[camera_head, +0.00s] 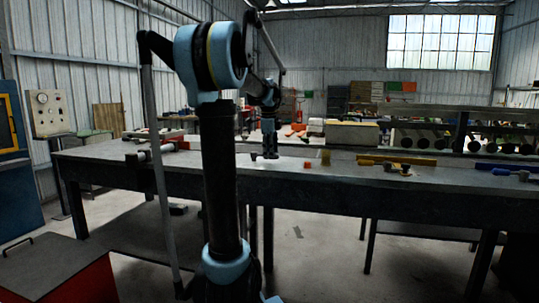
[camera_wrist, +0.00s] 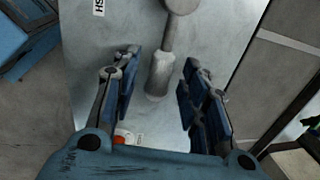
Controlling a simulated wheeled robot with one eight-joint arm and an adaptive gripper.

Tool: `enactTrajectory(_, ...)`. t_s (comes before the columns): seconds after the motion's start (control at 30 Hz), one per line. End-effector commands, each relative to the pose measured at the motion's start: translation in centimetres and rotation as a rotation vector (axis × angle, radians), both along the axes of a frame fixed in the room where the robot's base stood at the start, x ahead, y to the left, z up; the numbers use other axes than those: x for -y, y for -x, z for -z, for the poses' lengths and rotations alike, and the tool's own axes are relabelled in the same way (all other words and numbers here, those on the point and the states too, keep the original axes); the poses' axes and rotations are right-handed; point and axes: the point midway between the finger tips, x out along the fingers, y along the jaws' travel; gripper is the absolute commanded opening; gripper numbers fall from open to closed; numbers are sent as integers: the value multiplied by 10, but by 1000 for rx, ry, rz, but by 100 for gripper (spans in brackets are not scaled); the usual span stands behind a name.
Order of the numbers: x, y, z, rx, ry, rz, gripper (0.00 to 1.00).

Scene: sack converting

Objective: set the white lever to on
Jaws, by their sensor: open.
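A pale grey-white lever (camera_wrist: 163,62) shows in the wrist view, on a light metal plate (camera_wrist: 215,38). Its round hub is at the top edge, and its arm runs down to a thicker, rounded handle end. My gripper (camera_wrist: 158,82) is open, with one blue-padded finger on each side of the handle. Gaps show between both fingers and the handle. A white label (camera_wrist: 99,8) with black letters, partly cut off, is at upper left.
A long dark workbench (camera_head: 390,183) carries yellow (camera_head: 397,160) and blue items to the right. A small red piece (camera_wrist: 121,139) shows near my gripper's base in the wrist view. A red box (camera_head: 62,275) stands at front left, with a gauge panel (camera_head: 46,113) behind.

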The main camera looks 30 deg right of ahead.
Motion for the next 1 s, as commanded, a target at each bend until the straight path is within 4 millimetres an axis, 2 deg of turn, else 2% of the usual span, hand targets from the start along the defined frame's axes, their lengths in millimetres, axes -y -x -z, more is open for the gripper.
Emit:
enactTrajectory(0.4, -10, 9, -71, 0, 0, 0, 41)
enactTrajectory(0.6, -14, 13, -98, 0, 0, 0, 41)
enactTrajectory(0.8, -15, 15, -110, 0, 0, 1, 41)
enactTrajectory(1.0, -16, 15, -111, 0, 0, 1, 41)
